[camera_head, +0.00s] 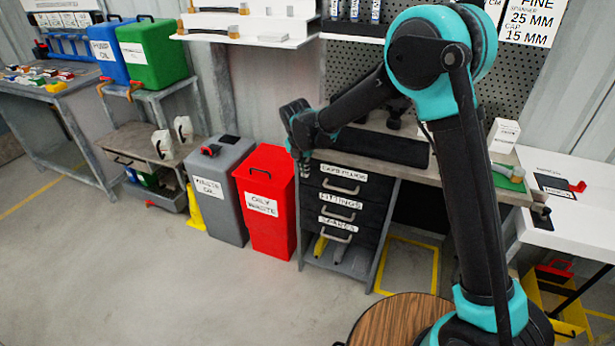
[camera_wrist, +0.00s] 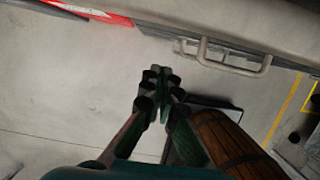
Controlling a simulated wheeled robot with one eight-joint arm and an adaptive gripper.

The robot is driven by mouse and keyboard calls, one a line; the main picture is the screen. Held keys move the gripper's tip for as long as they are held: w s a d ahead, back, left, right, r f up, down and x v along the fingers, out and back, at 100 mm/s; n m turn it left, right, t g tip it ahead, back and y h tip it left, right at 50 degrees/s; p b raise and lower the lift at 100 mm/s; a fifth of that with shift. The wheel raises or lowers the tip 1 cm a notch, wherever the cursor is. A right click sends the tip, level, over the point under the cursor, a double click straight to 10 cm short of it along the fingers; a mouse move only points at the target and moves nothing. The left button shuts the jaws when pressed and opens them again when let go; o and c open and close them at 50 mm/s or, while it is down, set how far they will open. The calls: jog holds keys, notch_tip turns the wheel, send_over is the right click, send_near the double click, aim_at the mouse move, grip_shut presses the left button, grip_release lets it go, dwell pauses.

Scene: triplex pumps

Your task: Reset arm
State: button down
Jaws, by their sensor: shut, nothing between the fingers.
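My arm rises from the right of the head view, bends at the top and reaches left. My gripper (camera_head: 299,155) is in front of the bench, at the upper left corner of the drawer unit (camera_head: 340,205). In the wrist view my gripper (camera_wrist: 159,80) points down over the grey floor (camera_wrist: 70,90). Its fingers are together with nothing between them. In the wrist view a metal handle (camera_wrist: 232,58) lies just beyond the fingertips; I cannot tell the exact gap.
A red oily waste bin (camera_head: 265,205) and a grey bin (camera_head: 220,190) stand left of the drawers. The workbench (camera_head: 375,145) runs behind my arm. A white table (camera_head: 570,220) is at right. The floor at front left is clear.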

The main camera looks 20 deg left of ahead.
jog(key=v, duration=0.5)
jog(key=d+m, duration=0.2)
jog(key=d, duration=0.2)
jog(key=w+d+r+m, duration=0.1)
jog(key=d+m, duration=0.1)
jog(key=d, duration=0.3)
jog(key=w+d+r+m, duration=0.1)
jog(key=d+m, duration=0.2)
jog(key=d, duration=0.1)
jog(key=shift+w+d, duration=0.15)
jog(key=shift+w, duration=0.05)
jog(key=s+d+m, duration=0.4)
jog(key=d+m, duration=0.5)
jog(key=d, duration=0.5)
jog(key=s+d+m, duration=0.4)
jog(key=d+m, duration=0.4)
jog(key=d, duration=0.5)
jog(key=s+d+f+m+t, duration=0.1)
jog(key=s+d+f+m, duration=0.3)
jog(key=s+d+m, duration=0.6)
jog(key=shift+s+f+m, duration=0.25)
jog(key=shift+s+m, duration=0.25)
jog(key=shift+m, duration=0.5)
